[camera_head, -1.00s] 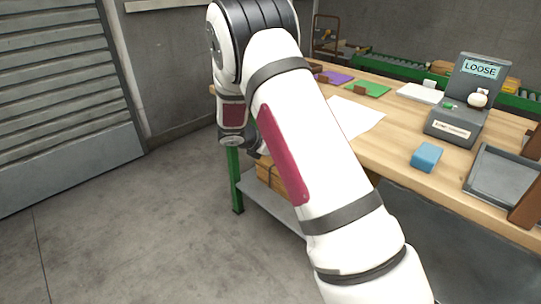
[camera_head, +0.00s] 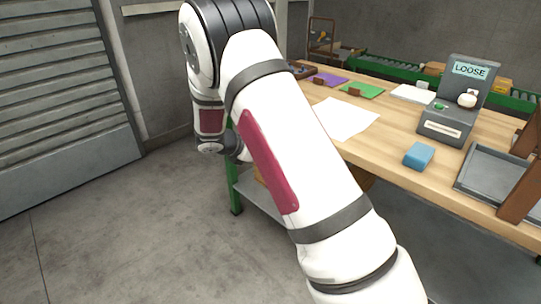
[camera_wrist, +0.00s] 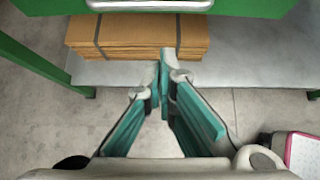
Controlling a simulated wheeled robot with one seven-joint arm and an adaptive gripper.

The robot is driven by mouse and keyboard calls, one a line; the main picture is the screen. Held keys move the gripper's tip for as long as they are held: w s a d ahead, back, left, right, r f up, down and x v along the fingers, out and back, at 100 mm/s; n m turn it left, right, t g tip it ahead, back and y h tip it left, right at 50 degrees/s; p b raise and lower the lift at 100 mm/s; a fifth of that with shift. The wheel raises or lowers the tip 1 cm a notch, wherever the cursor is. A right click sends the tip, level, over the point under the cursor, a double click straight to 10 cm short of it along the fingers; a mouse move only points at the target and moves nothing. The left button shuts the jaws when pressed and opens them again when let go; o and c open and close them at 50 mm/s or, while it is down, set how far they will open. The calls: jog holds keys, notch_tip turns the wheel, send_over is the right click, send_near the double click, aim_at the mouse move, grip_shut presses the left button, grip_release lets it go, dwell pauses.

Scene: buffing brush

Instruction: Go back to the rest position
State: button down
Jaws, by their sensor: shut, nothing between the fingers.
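My gripper (camera_wrist: 163,88) shows in the wrist view with its teal-padded fingers meeting at the tips. It is shut and holds nothing. It points at the lower shelf of the workbench, where a strapped stack of flat brown cardboard (camera_wrist: 135,36) lies beyond the fingertips. In the head view my arm runs up from the lower right and bends down at the left of the workbench (camera_head: 395,150). The gripper itself is hidden there behind my arm.
On the bench are a blue block (camera_head: 419,156), a grey device reading LOOSE (camera_head: 450,125), a grey tray (camera_head: 480,178), white paper (camera_head: 345,117) and purple and green mats. A green bench leg (camera_head: 234,190) stands close to my arm. Floor at the left is clear.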

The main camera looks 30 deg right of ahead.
jog(key=p+v, duration=0.1)
jog(key=v, duration=0.6)
jog(key=s+r+m+g+y, duration=0.25)
jog(key=s+r+m, duration=0.85)
jog(key=s+r, duration=0.7)
jog(key=s+a+m+y, duration=0.2)
jog(key=s+a+m, duration=0.1)
jog(key=s, duration=0.6)
jog(key=s+a+m+y, duration=0.2)
jog(key=s+a+m, duration=0.2)
jog(key=s, duration=0.5)
jog(key=s+a+m+y, duration=0.3)
jog(key=s, duration=0.7)
notch_tip(320, 180, up, 21)
jog(key=t+p, duration=0.4)
jog(key=p, duration=1.6)
jog(key=shift+w, duration=0.2)
